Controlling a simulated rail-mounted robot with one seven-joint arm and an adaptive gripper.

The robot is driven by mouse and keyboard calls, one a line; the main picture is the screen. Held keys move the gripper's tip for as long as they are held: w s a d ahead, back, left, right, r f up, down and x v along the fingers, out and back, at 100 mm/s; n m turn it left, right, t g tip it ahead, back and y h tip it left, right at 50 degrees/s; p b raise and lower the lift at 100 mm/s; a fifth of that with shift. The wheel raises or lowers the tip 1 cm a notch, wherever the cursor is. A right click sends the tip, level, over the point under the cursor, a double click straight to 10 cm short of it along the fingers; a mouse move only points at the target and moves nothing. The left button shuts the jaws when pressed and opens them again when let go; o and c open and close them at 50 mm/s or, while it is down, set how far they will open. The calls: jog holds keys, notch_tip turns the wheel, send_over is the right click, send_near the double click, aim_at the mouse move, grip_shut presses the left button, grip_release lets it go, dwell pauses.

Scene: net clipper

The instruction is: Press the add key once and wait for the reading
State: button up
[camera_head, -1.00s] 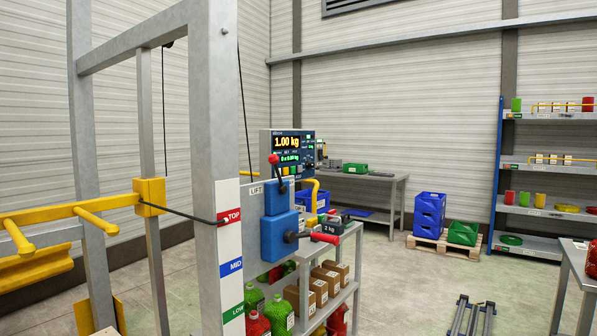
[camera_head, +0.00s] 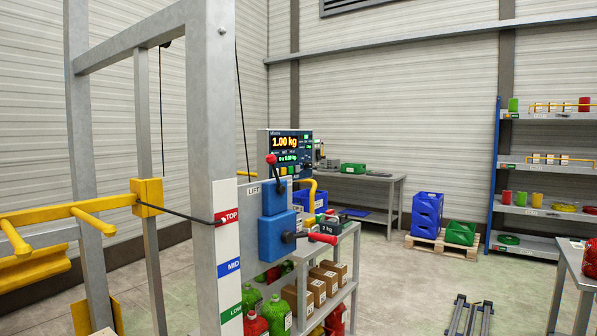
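The weighing indicator (camera_head: 289,153) is a dark panel behind the lift post, in the middle of the head view. Its large amber reading (camera_head: 285,142) says 1.00 kg. A smaller green line below it looks like 0 x 0.00 kg, but it is too small to read surely. A row of small coloured keys (camera_head: 283,171) runs along the panel's lower edge, partly hidden by the red-knobbed lever. Which one is the add key cannot be read. My gripper is not in view.
A blue lift box (camera_head: 277,237) with a red-knobbed lever (camera_head: 272,160) stands before the indicator. Floor to the right is mostly open.

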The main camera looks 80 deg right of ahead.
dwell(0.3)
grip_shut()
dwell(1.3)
